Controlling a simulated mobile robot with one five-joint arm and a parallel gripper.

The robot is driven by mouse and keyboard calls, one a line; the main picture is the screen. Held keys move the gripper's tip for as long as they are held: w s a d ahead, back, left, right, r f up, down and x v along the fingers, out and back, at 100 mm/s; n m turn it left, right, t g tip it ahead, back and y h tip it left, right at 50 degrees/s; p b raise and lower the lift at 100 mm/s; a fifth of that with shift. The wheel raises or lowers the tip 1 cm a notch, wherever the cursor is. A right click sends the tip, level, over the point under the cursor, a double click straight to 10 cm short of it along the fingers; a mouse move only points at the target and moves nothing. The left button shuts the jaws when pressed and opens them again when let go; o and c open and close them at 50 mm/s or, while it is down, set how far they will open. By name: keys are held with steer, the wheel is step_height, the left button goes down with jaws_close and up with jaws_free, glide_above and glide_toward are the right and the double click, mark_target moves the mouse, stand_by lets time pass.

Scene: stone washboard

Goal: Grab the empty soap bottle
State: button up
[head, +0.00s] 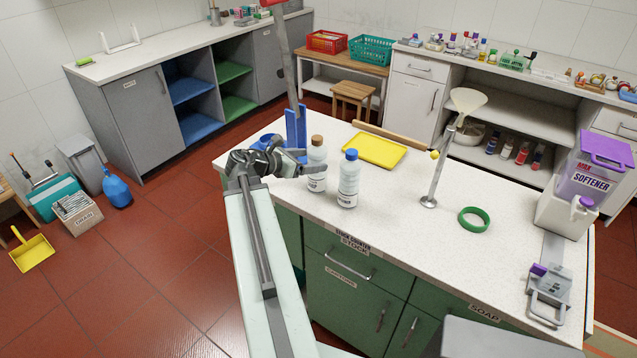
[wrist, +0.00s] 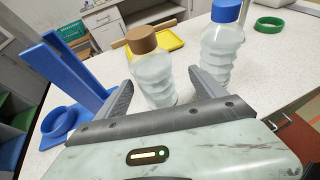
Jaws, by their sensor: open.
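Two pale ribbed bottles with labels stand upright on the white counter (head: 400,205). One has a brown cap (head: 317,178) and the other a blue cap (head: 348,187). I cannot tell from the frames which one is empty. My gripper (head: 304,164) is open at the brown-capped bottle. In the wrist view my gripper (wrist: 160,80) has a finger on either side of the brown-capped bottle (wrist: 154,78), with gaps showing. The blue-capped bottle (wrist: 221,52) stands just outside the right finger. Its cap is fully visible.
A blue upright stand (wrist: 70,75) with a ring base is close left of my gripper. Behind the bottles lies a yellow tray (head: 375,150). To the right are a metal post (head: 437,175), a green ring (head: 474,219) and a softener jug (head: 592,180). The counter front is clear.

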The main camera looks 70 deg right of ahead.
steer(key=shift+b+x, duration=0.4)
steer(key=shift+x, duration=0.85)
steer(key=d+f, duration=0.1)
steer(key=d+b, duration=0.1)
steer(key=s+d+f+b, duration=0.1)
steer(key=shift+d+f, duration=0.3)
steer(key=shift+d, duration=0.1)
steer(key=shift+s+d, duration=0.15)
steer(key=shift+d, duration=0.1)
jaws_close()
steer(key=shift+r, duration=0.15)
